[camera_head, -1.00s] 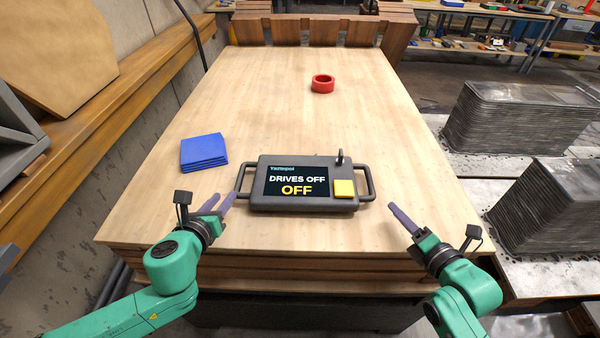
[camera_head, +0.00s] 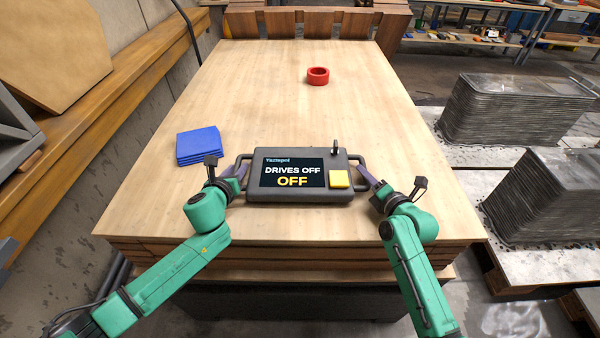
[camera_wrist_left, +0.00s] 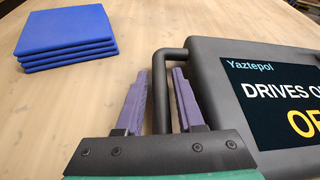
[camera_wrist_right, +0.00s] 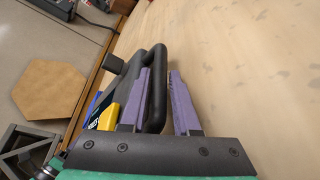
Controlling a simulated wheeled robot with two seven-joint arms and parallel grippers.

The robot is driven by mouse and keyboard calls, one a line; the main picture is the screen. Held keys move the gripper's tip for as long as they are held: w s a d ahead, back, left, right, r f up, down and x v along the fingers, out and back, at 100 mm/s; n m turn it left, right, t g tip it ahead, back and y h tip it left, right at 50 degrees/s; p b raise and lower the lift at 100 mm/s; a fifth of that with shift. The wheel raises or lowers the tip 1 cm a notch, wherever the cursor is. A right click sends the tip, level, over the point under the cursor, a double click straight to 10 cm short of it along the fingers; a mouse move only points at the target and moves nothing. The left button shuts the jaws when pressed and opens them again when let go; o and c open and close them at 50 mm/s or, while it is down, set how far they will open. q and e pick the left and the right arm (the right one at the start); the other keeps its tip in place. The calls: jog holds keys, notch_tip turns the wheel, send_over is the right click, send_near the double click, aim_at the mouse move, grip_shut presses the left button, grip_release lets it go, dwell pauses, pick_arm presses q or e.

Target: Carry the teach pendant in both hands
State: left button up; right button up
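The teach pendant (camera_head: 300,197) lies on the wooden table, dark grey, its screen reading "DRIVES OFF / OFF", with a yellow button (camera_head: 339,179) and a handle on each side. My left gripper (camera_head: 240,173) is at the left handle; in the left wrist view its purple fingers (camera_wrist_left: 160,95) stand apart on either side of the handle bar (camera_wrist_left: 163,75). My right gripper (camera_head: 367,175) is at the right handle; in the right wrist view its fingers (camera_wrist_right: 160,95) are apart with the handle bar (camera_wrist_right: 158,85) between them. Neither gripper is closed on its handle.
A stack of blue cloths or sheets (camera_head: 200,146) lies left of the pendant. A red ring, like a tape roll (camera_head: 318,76), sits further back. The wooden table top (camera_head: 270,100) is otherwise clear. Grey printed concrete blocks (camera_head: 515,110) stand to the right.

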pick_arm(q)
jog(key=shift+w+f, duration=0.2)
jog(key=shift+w, duration=0.25)
pick_arm(e)
jog(key=shift+w+a+f, duration=0.1)
jog(key=shift+w+a, duration=0.1)
jog(key=shift+w, duration=0.25)
pick_arm(q)
jog(key=shift+s+r, duration=0.1)
pick_arm(e)
jog(key=shift+s, duration=0.1)
pick_arm(q)
grip_shut()
pick_arm(e)
grip_shut()
